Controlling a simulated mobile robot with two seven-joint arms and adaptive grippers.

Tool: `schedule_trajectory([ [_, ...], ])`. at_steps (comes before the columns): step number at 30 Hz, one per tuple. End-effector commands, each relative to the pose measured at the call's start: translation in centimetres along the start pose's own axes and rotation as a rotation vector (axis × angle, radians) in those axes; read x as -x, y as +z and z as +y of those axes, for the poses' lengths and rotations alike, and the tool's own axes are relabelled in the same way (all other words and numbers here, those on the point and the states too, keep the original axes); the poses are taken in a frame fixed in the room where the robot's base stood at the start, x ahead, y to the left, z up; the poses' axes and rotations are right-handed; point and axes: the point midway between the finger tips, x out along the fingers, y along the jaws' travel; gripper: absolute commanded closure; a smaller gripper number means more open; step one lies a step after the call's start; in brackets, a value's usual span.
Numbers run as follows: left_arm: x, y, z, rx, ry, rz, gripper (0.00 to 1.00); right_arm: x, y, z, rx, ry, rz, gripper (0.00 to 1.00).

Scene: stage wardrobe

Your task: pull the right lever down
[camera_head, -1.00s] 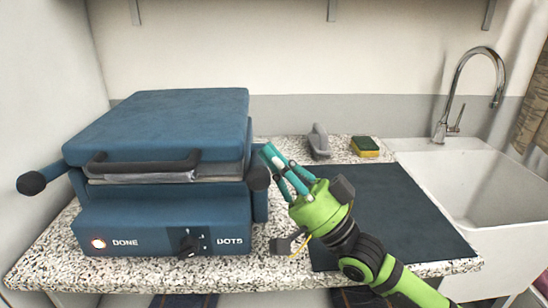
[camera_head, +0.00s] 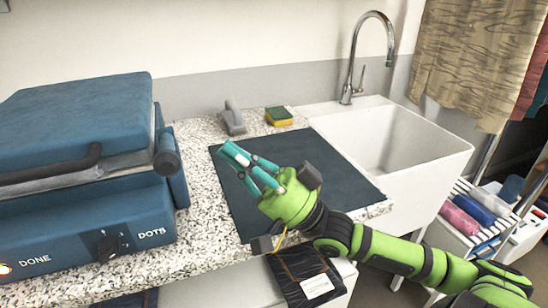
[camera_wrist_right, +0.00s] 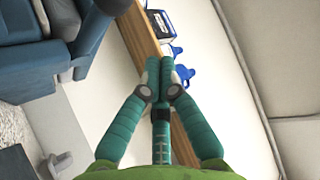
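The blue press machine (camera_head: 80,115) stands on the speckled counter at the left of the head view, with its lid down. Its right lever, with a dark round knob (camera_head: 167,162), sticks out at the machine's right side. The left lever is out of view. My right gripper (camera_head: 234,154) is over the dark mat, right of the knob and apart from it. In the right wrist view its teal fingers (camera_wrist_right: 159,72) come together at the tips, with nothing seen between them. The machine's blue side (camera_wrist_right: 35,70) shows at the left there. My left gripper is not in view.
A dark mat (camera_head: 340,180) covers the counter right of the machine. A grey-handled tool (camera_head: 232,118) and a yellow-green sponge (camera_head: 279,116) lie behind it. A white sink (camera_head: 425,145) with a tap (camera_head: 350,75) is farther right.

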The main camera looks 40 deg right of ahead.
Motion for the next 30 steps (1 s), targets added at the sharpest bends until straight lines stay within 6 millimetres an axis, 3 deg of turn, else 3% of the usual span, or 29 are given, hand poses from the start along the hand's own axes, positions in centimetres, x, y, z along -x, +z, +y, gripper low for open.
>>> schedule_trajectory([
  [15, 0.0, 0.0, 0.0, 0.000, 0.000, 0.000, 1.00, 3.9, -2.5, -2.1, -0.001, 0.005, 0.002, 1.00],
  [30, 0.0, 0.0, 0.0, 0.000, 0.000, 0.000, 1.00, 4.3, -2.9, -2.5, 0.000, 0.000, 0.001, 1.00],
])
